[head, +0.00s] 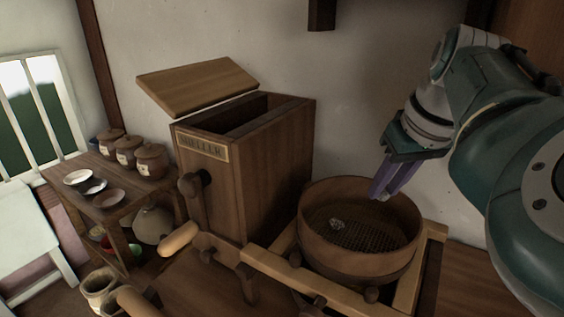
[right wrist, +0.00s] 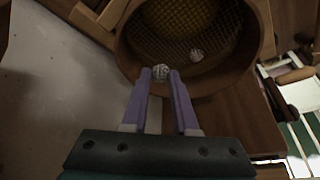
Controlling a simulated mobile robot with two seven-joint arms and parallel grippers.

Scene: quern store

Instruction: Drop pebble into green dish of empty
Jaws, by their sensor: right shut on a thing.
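My right gripper (head: 381,193) hangs over the right side of a round wooden sieve (head: 318,247). In the right wrist view its purple fingers are shut on a small pale pebble (right wrist: 160,71). A second pebble (head: 337,223) lies on the mesh in the sieve; it also shows in the right wrist view (right wrist: 196,55). A small green thing (head: 135,250), perhaps the green dish, is partly seen low under the shelf table at the left. Its inside cannot be made out. My left gripper is not in view.
A wooden box marked SHELLER (head: 270,165) with a tilted lid stands left of the sieve. The small table (head: 128,207) holds several lidded pots and shallow dishes (head: 77,177). A jar (head: 99,287) stands at the lower left. A wooden frame (head: 409,290) supports the sieve.

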